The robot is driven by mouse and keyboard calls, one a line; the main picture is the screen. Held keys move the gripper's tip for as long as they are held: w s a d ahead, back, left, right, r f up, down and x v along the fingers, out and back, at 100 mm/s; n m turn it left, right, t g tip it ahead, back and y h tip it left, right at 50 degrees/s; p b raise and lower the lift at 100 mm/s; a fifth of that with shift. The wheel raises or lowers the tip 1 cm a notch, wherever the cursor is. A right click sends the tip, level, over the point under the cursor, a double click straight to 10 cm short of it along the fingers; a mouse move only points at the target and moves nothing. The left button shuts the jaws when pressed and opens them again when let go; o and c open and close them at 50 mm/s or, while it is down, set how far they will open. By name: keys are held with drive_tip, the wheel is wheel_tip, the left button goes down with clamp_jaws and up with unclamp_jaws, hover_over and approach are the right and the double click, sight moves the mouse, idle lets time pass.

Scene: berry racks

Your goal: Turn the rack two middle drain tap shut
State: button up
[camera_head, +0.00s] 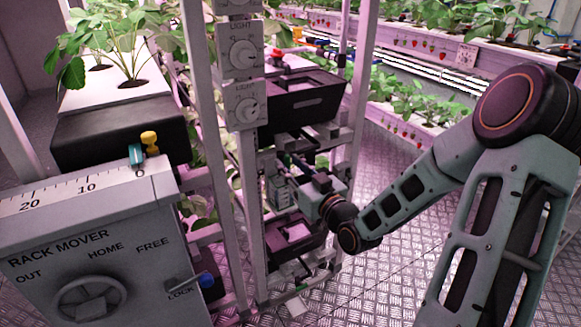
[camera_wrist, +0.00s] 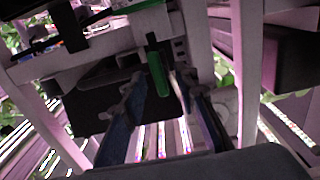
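My gripper (camera_head: 280,186) reaches in from the right among the rack's white posts, at mid height, between an upper and a lower dark tray. In the wrist view, my gripper (camera_wrist: 163,88) has its two fingers spread apart. A green lever handle (camera_wrist: 158,74) shows upright between and beyond the fingertips. It looks like a tap handle; whether it is the rack two middle drain tap, and whether the fingers touch it, I cannot tell. In the head view the posts and my gripper hide this handle.
A dark upper tray (camera_head: 305,95) and a lower tray (camera_head: 292,236) sit in the rack. Light panels with dials (camera_head: 243,58) hang on a post in front. The rack mover box (camera_head: 95,255) fills the lower left. Metal floor (camera_head: 385,260) is open on the right, below my arm.

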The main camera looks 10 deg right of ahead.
drive_tip(key=shift+c, duration=0.5)
clamp_jaws()
